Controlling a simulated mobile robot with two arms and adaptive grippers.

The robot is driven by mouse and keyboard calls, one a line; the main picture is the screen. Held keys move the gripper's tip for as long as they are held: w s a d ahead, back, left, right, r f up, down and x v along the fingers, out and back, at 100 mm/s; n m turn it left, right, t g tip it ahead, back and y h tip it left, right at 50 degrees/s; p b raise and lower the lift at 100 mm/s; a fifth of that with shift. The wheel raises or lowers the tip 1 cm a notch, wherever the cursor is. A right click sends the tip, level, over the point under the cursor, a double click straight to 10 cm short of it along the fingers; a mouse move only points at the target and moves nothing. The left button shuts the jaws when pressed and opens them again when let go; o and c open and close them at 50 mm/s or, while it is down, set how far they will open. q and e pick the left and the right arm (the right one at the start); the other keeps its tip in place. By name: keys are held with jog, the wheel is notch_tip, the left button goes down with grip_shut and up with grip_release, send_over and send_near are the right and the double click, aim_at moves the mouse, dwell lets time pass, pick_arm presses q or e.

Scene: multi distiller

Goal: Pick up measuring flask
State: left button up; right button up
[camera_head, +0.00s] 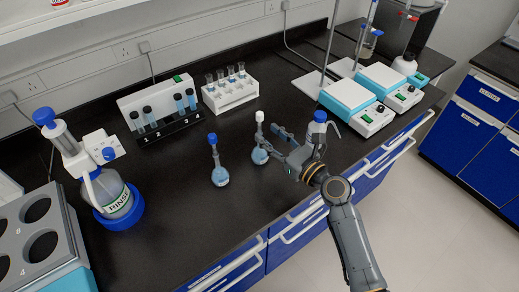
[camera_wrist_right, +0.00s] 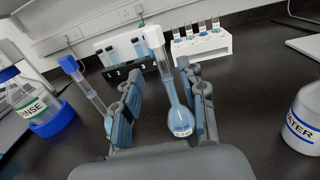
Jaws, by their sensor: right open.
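A measuring flask with a white cap (camera_head: 260,155) stands on the black bench, blue liquid in its round bulb. A second measuring flask with a blue cap (camera_head: 220,176) stands to its left. My right gripper (camera_head: 273,141) is open at the white-capped flask, reaching in from the right. In the right wrist view, the white-capped flask (camera_wrist_right: 180,122) is between the two spread fingers, nearer the right finger. The blue-capped flask (camera_wrist_right: 106,115) is outside the left finger, which partly hides it. My left gripper is not in view.
A water bottle (camera_head: 317,128) stands close behind my right gripper. A rinse bottle (camera_head: 118,197) is at the left. Hotplate stirrers (camera_head: 354,108) are at the right. The bench front is clear.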

aim_at(261, 127)
jog(key=x, duration=0.4)
jog(key=shift+w+r+p, duration=0.2)
jog(key=shift+w+p, duration=0.05)
jog(key=shift+p, duration=0.05)
jog(key=shift+w+a+f, duration=0.1)
jog(key=shift+w+a, duration=0.25)
jog(key=shift+s+d, duration=0.1)
grip_shut()
